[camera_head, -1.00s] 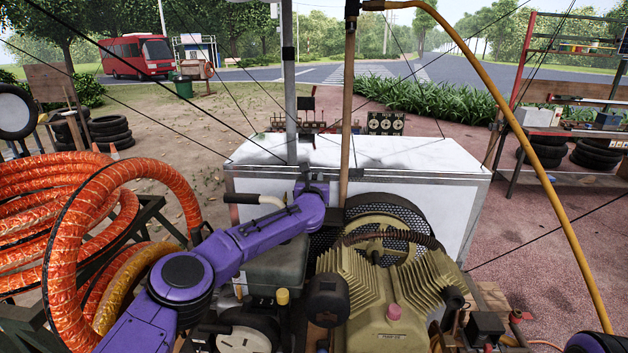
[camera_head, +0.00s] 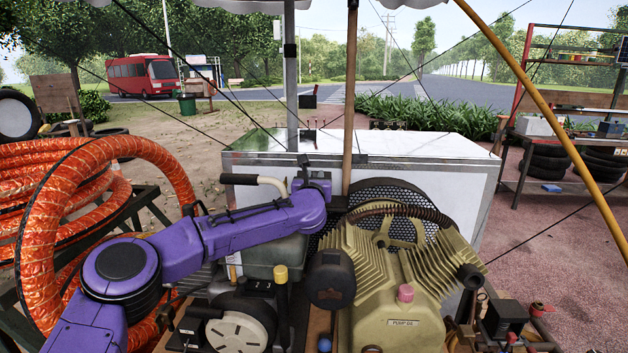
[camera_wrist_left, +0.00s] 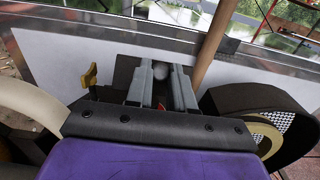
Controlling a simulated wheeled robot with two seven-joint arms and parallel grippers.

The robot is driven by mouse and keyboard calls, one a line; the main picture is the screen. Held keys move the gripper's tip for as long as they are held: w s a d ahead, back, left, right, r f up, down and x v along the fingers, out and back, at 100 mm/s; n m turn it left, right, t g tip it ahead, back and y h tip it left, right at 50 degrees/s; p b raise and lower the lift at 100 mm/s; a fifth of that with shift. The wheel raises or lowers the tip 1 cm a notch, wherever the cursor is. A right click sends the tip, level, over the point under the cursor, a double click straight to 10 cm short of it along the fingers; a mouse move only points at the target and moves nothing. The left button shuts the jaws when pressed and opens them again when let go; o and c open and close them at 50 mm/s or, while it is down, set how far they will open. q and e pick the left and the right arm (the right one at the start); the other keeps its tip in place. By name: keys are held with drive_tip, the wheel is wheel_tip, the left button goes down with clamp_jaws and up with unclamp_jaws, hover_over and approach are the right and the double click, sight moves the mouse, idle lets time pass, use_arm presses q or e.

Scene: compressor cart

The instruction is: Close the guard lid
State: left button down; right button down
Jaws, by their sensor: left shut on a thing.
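The guard (camera_head: 394,203) is a black mesh housing around a cream flywheel, behind the beige pump in the head view. In the left wrist view the guard (camera_wrist_left: 255,102) is a dark curved band with mesh at the right. My left gripper (camera_wrist_left: 162,78) lies left of it, fingers close together on a small round grey knob (camera_wrist_left: 160,73). A dark plate is behind the fingers. In the head view my purple wrist hides the fingertips, so I cannot tell how the knob joins the lid. My right gripper is not in view.
A white chest (camera_head: 420,152) stands behind the machine, with a wooden pole (camera_head: 349,100) before it. Orange hose coils (camera_head: 75,190) fill the left. The beige pump (camera_head: 400,290) is in front of the guard.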

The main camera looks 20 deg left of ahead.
use_arm(q)
drive_tip(key=c, duration=1)
unclamp_jaws()
drive_tip(key=shift+d+f, duration=0.1)
drive_tip(key=shift+f, duration=0.15)
drive_tip(key=shift+c, duration=0.2)
drive_tip(key=shift+a, duration=0.2)
drive_tip(key=shift+r, duration=0.25)
drive_tip(key=s+d+r+b, duration=0.4)
drive_tip(key=s+r+b, duration=0.1)
drive_tip(key=s+r, duration=0.8)
drive_tip(key=shift+s+b, duration=0.25)
drive_tip(key=shift+b, duration=0.05)
